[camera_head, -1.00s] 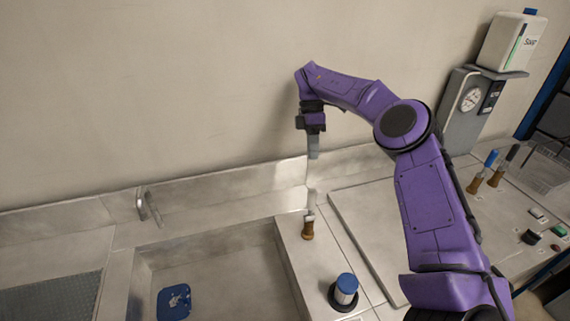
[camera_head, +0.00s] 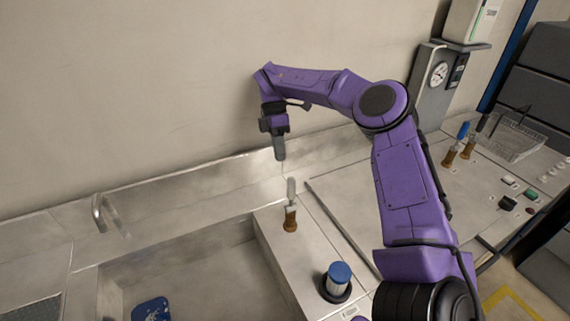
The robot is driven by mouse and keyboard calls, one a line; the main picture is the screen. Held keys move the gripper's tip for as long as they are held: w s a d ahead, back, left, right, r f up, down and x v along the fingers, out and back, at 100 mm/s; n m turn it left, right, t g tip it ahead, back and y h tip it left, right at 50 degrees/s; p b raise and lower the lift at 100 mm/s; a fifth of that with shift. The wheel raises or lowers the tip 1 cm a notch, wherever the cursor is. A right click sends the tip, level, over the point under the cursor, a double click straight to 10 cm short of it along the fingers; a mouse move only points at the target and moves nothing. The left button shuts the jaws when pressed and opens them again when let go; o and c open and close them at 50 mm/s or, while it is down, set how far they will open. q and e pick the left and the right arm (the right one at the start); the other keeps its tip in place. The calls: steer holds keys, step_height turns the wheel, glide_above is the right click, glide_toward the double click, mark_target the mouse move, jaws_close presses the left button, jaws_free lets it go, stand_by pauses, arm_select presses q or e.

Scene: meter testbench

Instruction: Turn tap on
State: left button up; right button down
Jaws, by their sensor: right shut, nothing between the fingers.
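The tap (camera_head: 98,212) is a small metal spout at the back edge of the sink, left in the head view. No separate handle can be made out on it. My right gripper (camera_head: 279,155) is shut and empty, pointing down near the back wall. It is well to the right of the tap and apart from it. It appears just above a brown-handled tool (camera_head: 290,216) standing on the counter. My left gripper is not in view.
The sink basin (camera_head: 190,275) holds a blue item (camera_head: 152,309). A blue-capped container (camera_head: 339,280) stands on the counter right of the sink. More brown-handled tools (camera_head: 450,157), a wire basket (camera_head: 513,140) and a gauge unit (camera_head: 432,85) are at the right.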

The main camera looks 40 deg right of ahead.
mark_target(291, 194)
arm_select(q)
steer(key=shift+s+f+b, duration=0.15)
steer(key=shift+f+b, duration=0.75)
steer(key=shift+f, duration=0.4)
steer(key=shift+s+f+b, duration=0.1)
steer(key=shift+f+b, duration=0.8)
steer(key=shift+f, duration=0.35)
arm_select(e)
steer(key=s+a+f, duration=0.2)
steer(key=s, duration=0.3)
steer(key=shift+s+a+f, duration=0.15)
steer(key=shift+s+f, duration=0.05)
steer(key=shift+f, duration=0.1)
